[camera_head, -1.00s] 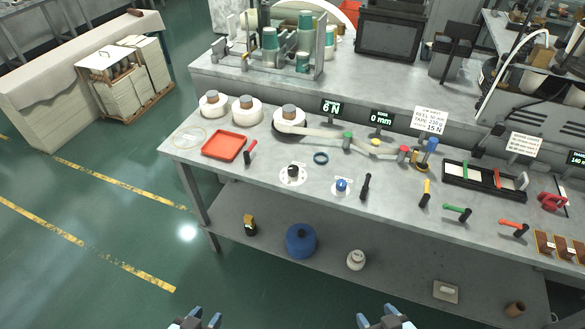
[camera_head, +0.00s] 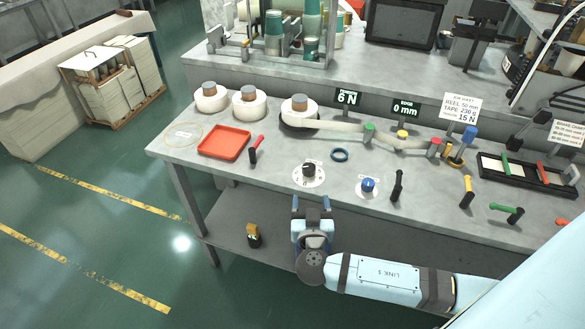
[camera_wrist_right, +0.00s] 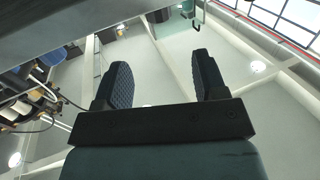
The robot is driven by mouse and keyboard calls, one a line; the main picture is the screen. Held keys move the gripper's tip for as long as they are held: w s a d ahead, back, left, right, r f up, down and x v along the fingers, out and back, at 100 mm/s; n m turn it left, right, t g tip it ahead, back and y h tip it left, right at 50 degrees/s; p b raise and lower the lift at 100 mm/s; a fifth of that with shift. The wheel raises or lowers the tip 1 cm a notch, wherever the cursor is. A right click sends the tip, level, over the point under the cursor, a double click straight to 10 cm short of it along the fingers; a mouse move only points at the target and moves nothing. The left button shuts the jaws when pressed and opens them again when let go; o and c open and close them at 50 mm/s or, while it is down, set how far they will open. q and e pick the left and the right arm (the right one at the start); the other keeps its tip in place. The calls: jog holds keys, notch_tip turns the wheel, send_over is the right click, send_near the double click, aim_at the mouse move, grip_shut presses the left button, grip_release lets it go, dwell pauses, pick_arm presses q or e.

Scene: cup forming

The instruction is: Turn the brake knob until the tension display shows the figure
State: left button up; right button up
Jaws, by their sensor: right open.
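A black knob (camera_head: 309,170) stands on a round white dial plate (camera_head: 309,181) near the table's front edge; its small label is unreadable. A blue knob (camera_head: 368,186) sits on a smaller white plate to its right. The tension display (camera_head: 347,97) reads 6 N in green at the back of the table. My right gripper (camera_head: 311,203) is just in front of the table edge, below the black knob in the picture, apart from it. In the right wrist view its two fingers (camera_wrist_right: 160,78) are spread with nothing between them. My left gripper is out of view.
A second display (camera_head: 405,108) reads 0 mm. A white sign (camera_head: 459,108) reads REEL 50 mm, TAPE 230 g, 15 N. A red tray (camera_head: 224,143), a dark blue ring (camera_head: 339,155) and a black upright handle (camera_head: 397,186) surround the knobs. White tape runs from the reel (camera_head: 299,107) along guides.

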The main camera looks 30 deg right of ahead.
aim_at(309, 172)
jog(key=p+x, duration=0.1)
jog(key=x, duration=1)
jog(key=shift+w+d+r, duration=0.1)
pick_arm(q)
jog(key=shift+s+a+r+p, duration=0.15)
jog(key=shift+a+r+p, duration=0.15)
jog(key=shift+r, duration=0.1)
pick_arm(e)
jog(key=shift+x, duration=0.75)
jog(key=shift+c, duration=0.2)
